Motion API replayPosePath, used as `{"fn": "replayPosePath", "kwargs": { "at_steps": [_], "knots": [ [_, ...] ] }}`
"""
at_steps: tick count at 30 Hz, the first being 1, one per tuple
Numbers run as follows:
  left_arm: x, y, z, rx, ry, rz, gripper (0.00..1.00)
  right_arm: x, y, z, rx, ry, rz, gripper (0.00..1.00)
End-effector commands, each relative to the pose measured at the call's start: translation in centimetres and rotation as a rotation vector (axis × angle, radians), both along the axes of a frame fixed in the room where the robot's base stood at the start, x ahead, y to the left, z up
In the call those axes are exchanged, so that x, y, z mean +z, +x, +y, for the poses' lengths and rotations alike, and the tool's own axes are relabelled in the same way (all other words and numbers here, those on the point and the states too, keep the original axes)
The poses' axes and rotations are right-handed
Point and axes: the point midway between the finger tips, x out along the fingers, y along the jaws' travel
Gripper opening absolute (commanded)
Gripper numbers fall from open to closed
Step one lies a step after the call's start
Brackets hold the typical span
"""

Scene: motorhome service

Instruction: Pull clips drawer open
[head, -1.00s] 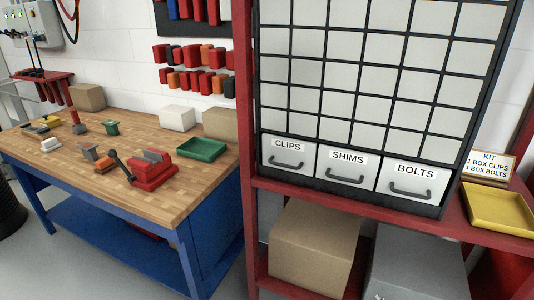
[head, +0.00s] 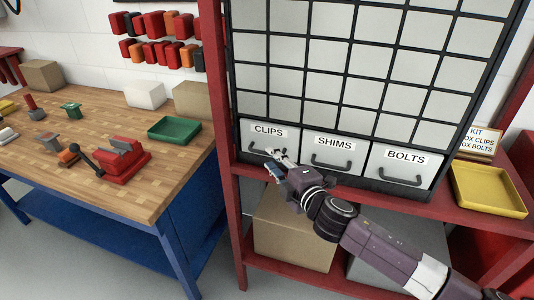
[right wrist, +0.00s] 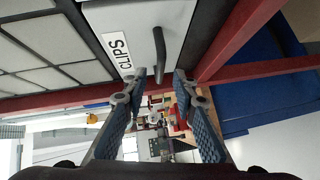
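The clips drawer (head: 283,146) is a white front with a "CLIPS" label at the lower left of the drawer cabinet. It sits flush with the shims drawer (head: 334,146) and bolts drawer (head: 402,168). My right gripper (head: 273,167) is just in front of its lower part and hides some of its dark handle. In the right wrist view the clips drawer (right wrist: 187,25) shows its handle (right wrist: 159,55) beyond the fingertips, roughly between their lines. The right gripper (right wrist: 157,92) is open, its two fingers apart with nothing between them. My left gripper is not in view.
The cabinet stands on a red shelf (head: 452,211) with a yellow tray (head: 488,191) at right. A cardboard box (head: 290,240) sits below. A red post (head: 216,90) stands left of the drawers. The workbench (head: 110,181) at left holds tools and a green tray (head: 174,130).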

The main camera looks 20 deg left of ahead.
Motion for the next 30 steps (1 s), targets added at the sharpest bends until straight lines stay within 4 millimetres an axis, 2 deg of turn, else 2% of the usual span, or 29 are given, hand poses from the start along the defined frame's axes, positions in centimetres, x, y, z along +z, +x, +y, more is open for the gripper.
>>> {"fn": "replayPosePath", "kwargs": {
  "at_steps": [3,9,20,27,30],
  "knots": [
    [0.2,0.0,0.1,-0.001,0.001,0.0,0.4,-0.1,1.1,1.1,0.0,0.001,0.001,0.26],
    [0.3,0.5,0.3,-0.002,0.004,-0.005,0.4,-0.4,2.2,2.1,0.0,0.001,0.001,0.26],
    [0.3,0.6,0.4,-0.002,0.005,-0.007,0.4,-0.5,2.4,2.3,0.0,0.001,0.001,0.26],
    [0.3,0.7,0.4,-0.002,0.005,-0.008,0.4,-0.5,2.4,2.3,0.0,0.001,0.001,0.02],
    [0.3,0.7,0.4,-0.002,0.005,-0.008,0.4,-0.5,2.4,2.3,0.0,0.001,0.001,0.0]
  ]
}}
